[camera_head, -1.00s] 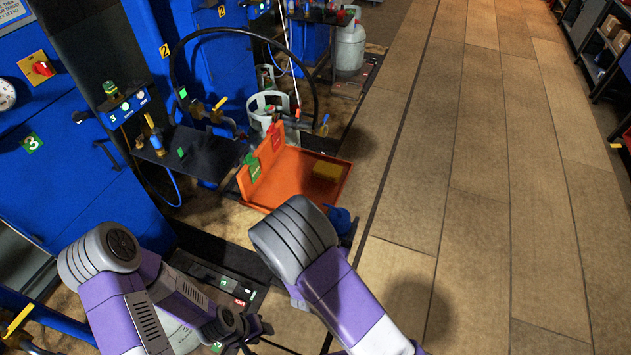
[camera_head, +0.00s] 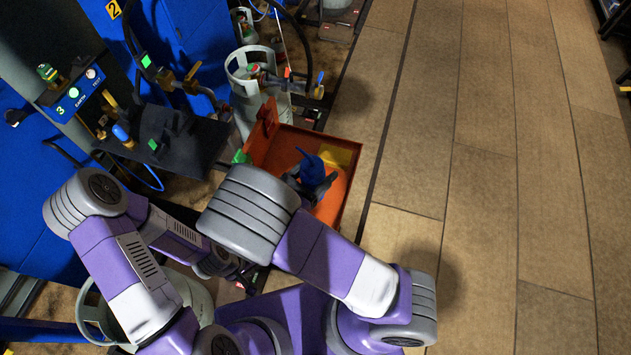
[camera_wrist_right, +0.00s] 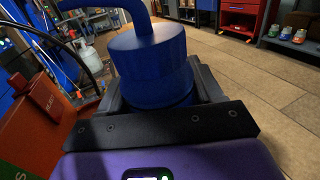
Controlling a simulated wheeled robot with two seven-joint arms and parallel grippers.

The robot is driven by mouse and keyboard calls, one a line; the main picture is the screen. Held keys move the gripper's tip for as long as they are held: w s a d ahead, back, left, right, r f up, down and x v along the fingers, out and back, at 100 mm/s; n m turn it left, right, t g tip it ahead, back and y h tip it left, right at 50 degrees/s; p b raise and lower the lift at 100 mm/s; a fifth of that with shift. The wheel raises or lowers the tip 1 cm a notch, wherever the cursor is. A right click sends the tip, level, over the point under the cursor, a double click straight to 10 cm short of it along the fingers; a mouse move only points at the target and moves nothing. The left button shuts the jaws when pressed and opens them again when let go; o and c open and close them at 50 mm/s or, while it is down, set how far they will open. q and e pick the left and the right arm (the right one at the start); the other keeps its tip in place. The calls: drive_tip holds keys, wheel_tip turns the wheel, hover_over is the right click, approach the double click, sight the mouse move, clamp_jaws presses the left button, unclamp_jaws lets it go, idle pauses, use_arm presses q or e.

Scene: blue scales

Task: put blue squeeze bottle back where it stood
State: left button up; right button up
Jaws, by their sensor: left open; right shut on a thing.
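The blue squeeze bottle (camera_head: 311,164) is upright, or nearly so, in my right gripper (camera_head: 312,184). In the head view it appears over the orange tray (camera_head: 350,208); I cannot tell whether its base touches the tray floor. In the right wrist view the bottle (camera_wrist_right: 150,62), with its bent spout, sits between the dark fingers of the right gripper (camera_wrist_right: 155,95), which are shut on it. My left gripper (camera_head: 246,277) is low, left of and nearer than the tray, partly hidden by my right arm; it is open.
A yellow sponge (camera_head: 338,158) lies in the tray beside the bottle. The tray's upright orange panel (camera_head: 264,132) is on its left. A dark shelf (camera_head: 170,142) with valves and a white gas cylinder (camera_head: 250,75) stand close by. Floor right of the tray is clear.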

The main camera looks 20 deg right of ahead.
drive_tip(key=shift+w+f+b, duration=0.15)
drive_tip(key=shift+f+b, duration=0.6)
drive_tip(key=shift+f, duration=1.25)
drive_tip(key=shift+f, duration=0.1)
drive_tip(key=shift+f, duration=0.15)
drive_tip(key=o, duration=1.4)
drive_tip(key=shift+r, duration=0.25)
drive_tip(key=shift+s+a, duration=0.2)
drive_tip(key=shift+a, duration=0.05)
drive_tip(key=p+v, duration=0.1)
drive_tip(key=v, duration=1)
drive_tip(key=shift+s+a, duration=0.15)
